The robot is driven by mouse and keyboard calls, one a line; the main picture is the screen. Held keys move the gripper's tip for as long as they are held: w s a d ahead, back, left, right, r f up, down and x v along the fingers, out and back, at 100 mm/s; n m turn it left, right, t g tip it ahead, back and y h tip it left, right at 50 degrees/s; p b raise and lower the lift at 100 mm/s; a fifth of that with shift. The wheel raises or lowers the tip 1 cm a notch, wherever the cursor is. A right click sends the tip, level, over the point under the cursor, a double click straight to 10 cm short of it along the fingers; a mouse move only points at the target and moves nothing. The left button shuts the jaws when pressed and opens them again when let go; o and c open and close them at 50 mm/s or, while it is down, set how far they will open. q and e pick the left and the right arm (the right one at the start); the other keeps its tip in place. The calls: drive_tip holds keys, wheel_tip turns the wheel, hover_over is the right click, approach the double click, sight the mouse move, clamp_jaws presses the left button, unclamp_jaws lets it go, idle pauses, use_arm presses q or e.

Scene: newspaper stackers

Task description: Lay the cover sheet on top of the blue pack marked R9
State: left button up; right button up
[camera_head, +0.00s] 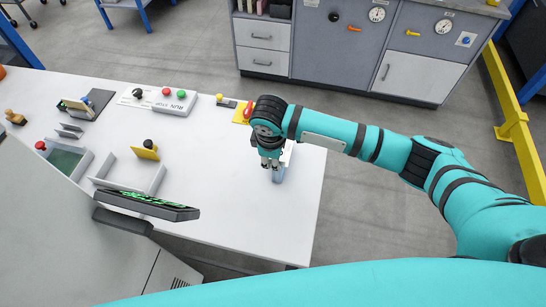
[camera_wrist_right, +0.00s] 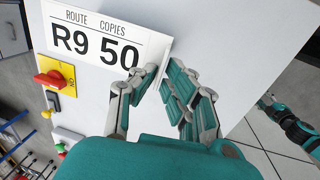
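The white cover sheet (camera_wrist_right: 100,35), printed ROUTE R9 and COPIES 50, fills the upper left of the wrist view. In the head view a narrow white piece of it shows beside my right gripper (camera_head: 272,165). The fingertips of my right gripper (camera_wrist_right: 160,75) are close together with the sheet's right edge between them, so it looks shut on the sheet. A teal arm end that looks like my left gripper (camera_wrist_right: 267,102) appears small and dark at the right of the wrist view. I cannot make out a blue pack marked R9 in either view.
The white table (camera_head: 255,215) has free room around and in front of my right gripper. A yellow switch with a red knob (camera_wrist_right: 50,80) stands behind it. A control box (camera_head: 175,102), trays (camera_head: 130,175) and a dark screen (camera_head: 147,205) are at left.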

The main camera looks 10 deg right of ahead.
drive_tip(key=o, duration=0.4)
drive_tip(key=shift+r, duration=0.1)
drive_tip(key=r, duration=0.4)
drive_tip(key=s+r, duration=0.1)
drive_tip(key=r, duration=0.6)
drive_tip(key=shift+s+a+r, duration=0.3)
drive_tip(key=shift+a+r, duration=0.05)
